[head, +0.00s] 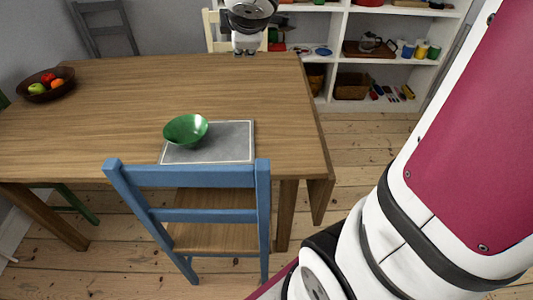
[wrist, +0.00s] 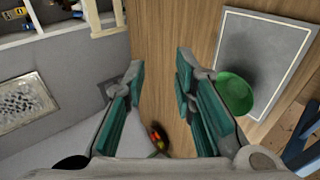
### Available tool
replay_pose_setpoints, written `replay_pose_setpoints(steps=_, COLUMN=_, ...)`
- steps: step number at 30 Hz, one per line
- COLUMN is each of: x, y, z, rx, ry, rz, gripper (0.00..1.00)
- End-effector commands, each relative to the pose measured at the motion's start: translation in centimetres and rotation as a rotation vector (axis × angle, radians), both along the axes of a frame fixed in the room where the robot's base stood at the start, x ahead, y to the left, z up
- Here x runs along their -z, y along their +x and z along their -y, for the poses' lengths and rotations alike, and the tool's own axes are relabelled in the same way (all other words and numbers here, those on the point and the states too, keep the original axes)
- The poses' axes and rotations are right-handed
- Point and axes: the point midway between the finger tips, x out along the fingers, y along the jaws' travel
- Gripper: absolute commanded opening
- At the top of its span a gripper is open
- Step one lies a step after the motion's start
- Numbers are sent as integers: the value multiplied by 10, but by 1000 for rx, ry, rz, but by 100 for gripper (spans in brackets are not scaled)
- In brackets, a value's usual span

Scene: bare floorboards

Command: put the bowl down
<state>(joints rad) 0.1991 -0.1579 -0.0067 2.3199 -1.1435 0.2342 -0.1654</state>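The green bowl (head: 186,130) is at the left part of the grey placemat (head: 232,140) on the wooden table. It looks tilted, with a shadow to its right; I cannot tell whether it rests fully on the mat. The wrist view shows the bowl (wrist: 236,95) beside my right finger, outside the gap and partly hidden by the finger. My gripper (wrist: 160,63) is open, its two teal-padded fingers apart with nothing between them. In the head view my arm's end is over the table's far edge, well behind the bowl; the fingers are not clear there.
A dark fruit bowl (head: 50,86) stands at the table's far left. A blue chair (head: 190,178) is at the near edge, a cream chair (head: 216,38) at the far edge. White shelves (head: 333,50) stand behind. The middle of the tabletop (head: 130,95) is clear.

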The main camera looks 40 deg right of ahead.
Motion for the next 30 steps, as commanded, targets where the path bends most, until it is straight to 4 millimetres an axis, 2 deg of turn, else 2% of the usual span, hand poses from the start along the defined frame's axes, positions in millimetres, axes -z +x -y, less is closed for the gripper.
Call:
replay_pose_setpoints(steps=1, x=-9, y=-25, z=-1, rx=106, ry=56, rz=18, gripper=25)
replay_pose_setpoints(steps=2, x=-10, y=-41, z=-2, rx=173, ry=95, rz=20, gripper=25)
replay_pose_setpoints(steps=5, x=-6, y=-99, z=-12, rx=384, ry=246, rz=3, gripper=25)
replay_pose_setpoints(steps=9, x=15, y=-181, z=-48, rx=620, ry=484, rz=-84, gripper=25)
replay_pose_setpoints(steps=12, x=30, y=-231, z=-83, rx=732, ry=638, rz=-177, gripper=25)
replay_pose_setpoints(steps=15, x=40, y=-267, z=-113, rx=798, ry=753, rz=-270, gripper=25)
replay_pose_setpoints(steps=18, x=44, y=-290, z=-134, rx=829, ry=823, rz=-335, gripper=25)
replay_pose_setpoints(steps=21, x=46, y=-300, z=-143, rx=842, ry=852, rz=-368, gripper=25)
replay_pose_setpoints(steps=30, x=45, y=-301, z=-144, rx=845, ry=857, rz=-372, gripper=25)
